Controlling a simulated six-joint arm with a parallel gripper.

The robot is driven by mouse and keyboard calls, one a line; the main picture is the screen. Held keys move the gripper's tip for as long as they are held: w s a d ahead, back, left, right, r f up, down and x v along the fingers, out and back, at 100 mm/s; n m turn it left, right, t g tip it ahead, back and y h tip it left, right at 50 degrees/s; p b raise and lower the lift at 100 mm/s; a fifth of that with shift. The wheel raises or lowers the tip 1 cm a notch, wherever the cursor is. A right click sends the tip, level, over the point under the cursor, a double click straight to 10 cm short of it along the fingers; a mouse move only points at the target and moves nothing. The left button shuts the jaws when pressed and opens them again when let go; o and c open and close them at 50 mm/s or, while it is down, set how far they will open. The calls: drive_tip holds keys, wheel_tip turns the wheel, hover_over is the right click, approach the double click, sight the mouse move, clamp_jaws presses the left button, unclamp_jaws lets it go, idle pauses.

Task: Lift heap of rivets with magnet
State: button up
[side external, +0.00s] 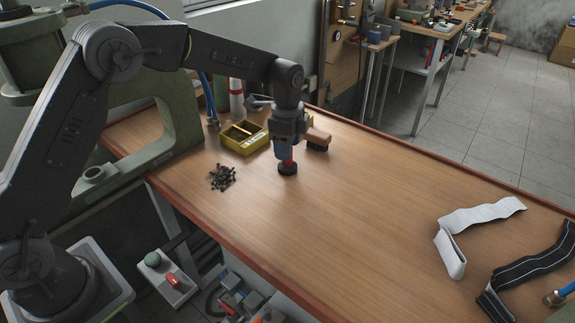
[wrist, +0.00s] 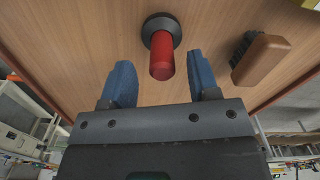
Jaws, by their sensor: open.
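The magnet is a red handle on a round black base; it stands on the wooden table in the side view (side external: 287,168) and in the wrist view (wrist: 162,55). My gripper (wrist: 160,85) has its two blue fingers spread, with the red handle between and just beyond their tips in the picture. In the side view my gripper (side external: 286,158) is right above the magnet and hides most of its handle. The heap of rivets (side external: 222,177) is a small pile of dark pieces on the table, left of the magnet. It is not visible in the wrist view.
A yellow bin (side external: 243,138) stands behind the rivets. A brush with a wooden back (side external: 318,137) lies close behind my gripper, also in the wrist view (wrist: 262,58). White webbing (side external: 480,215) and black webbing (side external: 528,268) lie at the right. The middle of the table (side external: 370,210) is clear.

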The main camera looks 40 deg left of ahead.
wheel_tip(320, 180, down, 4)
drive_tip(key=shift+w+a+f, duration=0.1)
drive_tip(key=shift+f, duration=0.05)
drive_tip(key=shift+c, duration=0.2)
clamp_jaws()
idle(0.4)
